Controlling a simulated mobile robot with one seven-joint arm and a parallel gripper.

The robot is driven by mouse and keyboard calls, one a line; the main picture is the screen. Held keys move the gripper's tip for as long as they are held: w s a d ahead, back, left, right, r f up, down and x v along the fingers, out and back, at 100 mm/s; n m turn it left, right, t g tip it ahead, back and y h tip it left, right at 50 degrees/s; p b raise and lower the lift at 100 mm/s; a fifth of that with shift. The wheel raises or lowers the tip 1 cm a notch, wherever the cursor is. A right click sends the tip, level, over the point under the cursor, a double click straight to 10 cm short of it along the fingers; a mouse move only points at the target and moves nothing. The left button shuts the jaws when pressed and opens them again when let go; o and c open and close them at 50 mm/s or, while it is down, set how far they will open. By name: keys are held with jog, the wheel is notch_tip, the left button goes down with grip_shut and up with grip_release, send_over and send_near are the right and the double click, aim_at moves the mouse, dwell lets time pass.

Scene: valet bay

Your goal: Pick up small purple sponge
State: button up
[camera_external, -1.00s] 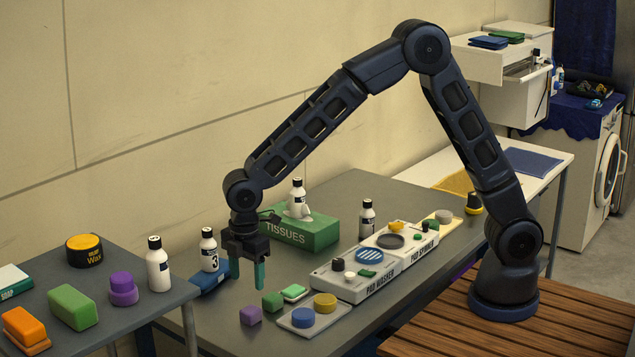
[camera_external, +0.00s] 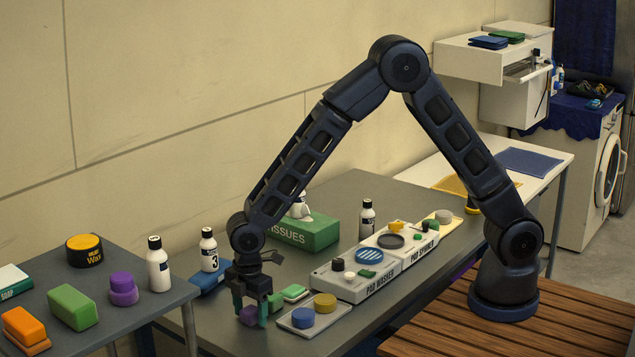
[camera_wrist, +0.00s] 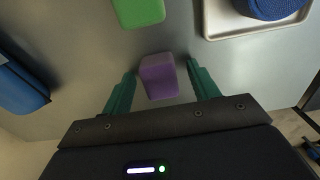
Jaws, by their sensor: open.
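The small purple sponge (camera_wrist: 158,77) is a block lying on the grey table. In the wrist view it sits between the two green fingers of my gripper (camera_wrist: 160,88), with a gap on each side. In the external view the purple sponge (camera_external: 248,315) is partly hidden by my gripper (camera_external: 250,312), which points down around it near the table's front edge. The fingers are open and hold nothing.
A green block (camera_wrist: 138,10) lies just beyond the sponge. A tray (camera_external: 288,322) with blue and yellow round pads stands to the right. A blue folded item (camera_external: 208,279) and a bottle (camera_external: 209,250) are behind. The pad washer (camera_external: 345,282) is farther right.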

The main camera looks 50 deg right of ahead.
jog(key=c, duration=1)
jog(key=shift+r, duration=0.15)
jog(key=shift+c, duration=0.3)
